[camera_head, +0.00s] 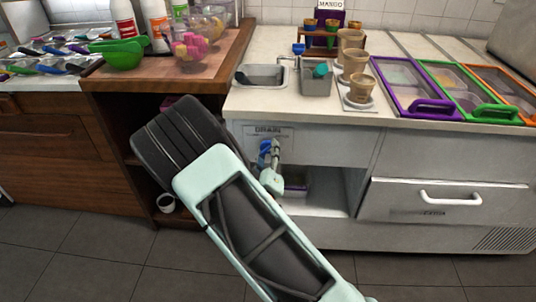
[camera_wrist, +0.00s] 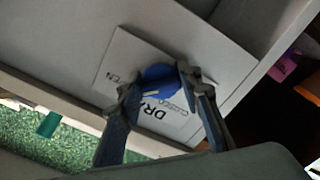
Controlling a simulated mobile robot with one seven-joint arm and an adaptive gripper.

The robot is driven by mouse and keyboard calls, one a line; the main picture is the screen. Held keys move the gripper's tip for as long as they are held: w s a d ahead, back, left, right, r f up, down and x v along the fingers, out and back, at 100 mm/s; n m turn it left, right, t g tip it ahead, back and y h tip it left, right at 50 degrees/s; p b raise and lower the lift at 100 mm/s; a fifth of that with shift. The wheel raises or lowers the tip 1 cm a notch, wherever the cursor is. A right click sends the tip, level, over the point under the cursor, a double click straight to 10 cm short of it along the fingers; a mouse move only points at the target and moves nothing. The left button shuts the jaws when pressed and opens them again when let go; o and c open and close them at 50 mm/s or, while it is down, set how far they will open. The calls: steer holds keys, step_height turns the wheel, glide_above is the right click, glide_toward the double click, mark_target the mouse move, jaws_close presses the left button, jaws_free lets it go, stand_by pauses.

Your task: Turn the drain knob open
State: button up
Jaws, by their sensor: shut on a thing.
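The blue drain knob (camera_wrist: 158,78) sits in front of a white label plate (camera_wrist: 122,62) with "DRAIN", "OPEN" and "CLOSED" lettering in the wrist view. In the head view, the label plate (camera_head: 268,132) is on the cabinet front under the sink, with the blue knob (camera_head: 265,147) just below its lettering. My gripper (camera_wrist: 158,92) has one finger on each side of the knob and is shut on it. The gripper (camera_head: 268,158) also shows in the head view, reaching up to the knob. The fingers and knob partly hide the label's words.
A small sink (camera_head: 262,75) and a metal bin (camera_head: 316,80) are in the counter above. Purple, green and orange framed lids (camera_head: 405,92) lie to the right. An open shelf (camera_head: 318,200) lies below, beside a drawer with a white handle (camera_head: 450,199).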

stand_by(0.5)
steer(key=o, duration=1.2)
steer(key=s, duration=1.2)
steer(key=shift+a, duration=0.25)
